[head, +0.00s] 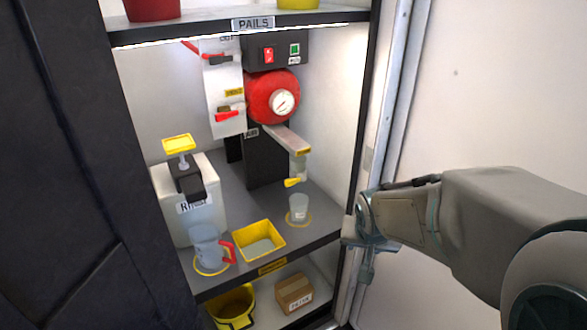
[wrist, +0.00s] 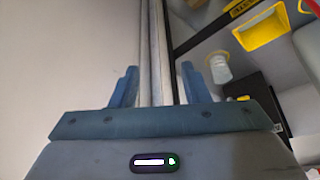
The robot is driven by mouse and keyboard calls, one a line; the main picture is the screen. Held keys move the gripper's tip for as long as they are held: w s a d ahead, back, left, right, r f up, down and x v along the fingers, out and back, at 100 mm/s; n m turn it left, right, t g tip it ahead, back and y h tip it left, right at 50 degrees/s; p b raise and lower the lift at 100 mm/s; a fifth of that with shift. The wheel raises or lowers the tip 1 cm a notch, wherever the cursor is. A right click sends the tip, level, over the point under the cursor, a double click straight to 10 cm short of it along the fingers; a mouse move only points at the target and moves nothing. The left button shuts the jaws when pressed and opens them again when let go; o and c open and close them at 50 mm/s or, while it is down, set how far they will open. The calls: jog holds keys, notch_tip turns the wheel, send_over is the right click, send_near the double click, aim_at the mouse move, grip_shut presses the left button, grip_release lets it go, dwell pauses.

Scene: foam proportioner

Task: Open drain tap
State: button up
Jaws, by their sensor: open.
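A grey outlet arm (head: 287,139) sticks out from below the red drum with a gauge (head: 272,97). A small yellow lever (head: 292,183) sits at the lower end of its spout, above a clear cup (head: 299,208). Two red-handled levers, an upper one (head: 215,59) and a lower one (head: 228,115), are on the white panel to the left. The labels are too small to tell which lever is the drain tap. My gripper (head: 366,241) is outside the cabinet's right edge, apart from every lever. In the wrist view my gripper (wrist: 157,84) is open and empty.
A yellow tray (head: 259,240), a jug with a red handle (head: 207,246) and a white pump container (head: 188,198) stand on the grey shelf. The cabinet's right frame (head: 371,120) lies between my gripper and the spout. A dark door (head: 70,180) fills the left.

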jog(key=w+a+f+m+t+y+b, duration=0.25)
jog(key=w+a+f+b, duration=0.35)
jog(key=w+f, duration=0.45)
jog(key=m+t+y+b, duration=0.7)
jog(key=y+b, duration=0.1)
jog(key=b, duration=0.3)
send_near(291, 184)
jog(key=b+x, duration=0.2)
jog(key=x, duration=0.9)
jog(key=shift+d, duration=0.1)
grip_shut()
